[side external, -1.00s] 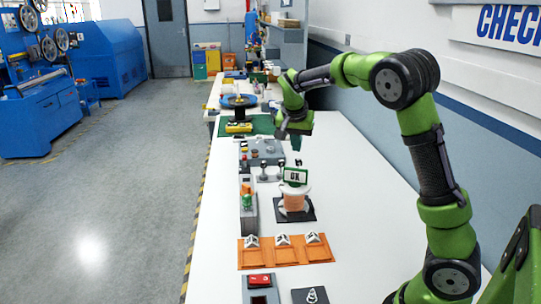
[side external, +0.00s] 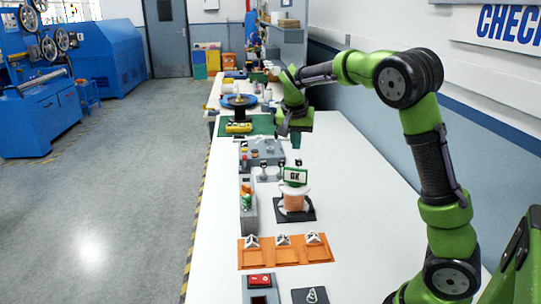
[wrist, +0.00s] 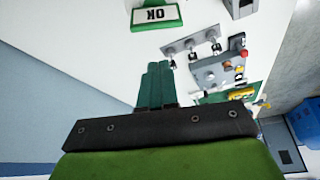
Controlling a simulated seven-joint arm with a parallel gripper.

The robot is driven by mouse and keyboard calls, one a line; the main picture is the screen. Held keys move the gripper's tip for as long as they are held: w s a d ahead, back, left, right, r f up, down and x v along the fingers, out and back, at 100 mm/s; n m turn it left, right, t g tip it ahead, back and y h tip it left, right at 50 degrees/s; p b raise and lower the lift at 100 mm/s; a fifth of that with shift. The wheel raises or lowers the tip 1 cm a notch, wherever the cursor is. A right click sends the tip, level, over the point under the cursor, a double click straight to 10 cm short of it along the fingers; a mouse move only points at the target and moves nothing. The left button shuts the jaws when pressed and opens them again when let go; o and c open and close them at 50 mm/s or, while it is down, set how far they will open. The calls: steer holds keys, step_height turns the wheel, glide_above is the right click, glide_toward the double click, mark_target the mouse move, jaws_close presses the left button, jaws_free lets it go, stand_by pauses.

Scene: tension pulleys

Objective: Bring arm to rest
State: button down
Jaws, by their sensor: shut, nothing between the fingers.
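My green arm arches over the white table in the side external view, with my gripper (side external: 297,142) pointing down above the table. In the wrist view the green fingers of my gripper (wrist: 158,72) are together, with nothing between them. The OK sign (side external: 295,176) stands by a copper-coloured spool (side external: 295,198) on a dark square base, below and nearer than my gripper. In the wrist view the OK sign (wrist: 156,15) is at the top, apart from the fingers.
A grey panel with pulleys (side external: 262,152) lies left of my gripper. An orange tray (side external: 286,250) with white pieces and a red switch box (side external: 260,281) sit nearer. A green mat (side external: 262,124) and a blue reel (side external: 238,101) are farther back. The table's right side is clear.

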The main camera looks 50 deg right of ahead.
steer(key=s+a+r+n+t+y, duration=0.3)
steer(key=s+a+n+t+y, duration=0.2)
steer(key=s+a, duration=1.6)
steer(key=a+n+y, duration=0.1)
steer(key=n, duration=0.2)
steer(key=shift+n, duration=0.3)
steer(key=shift+w, duration=0.1)
stand_by(0.4)
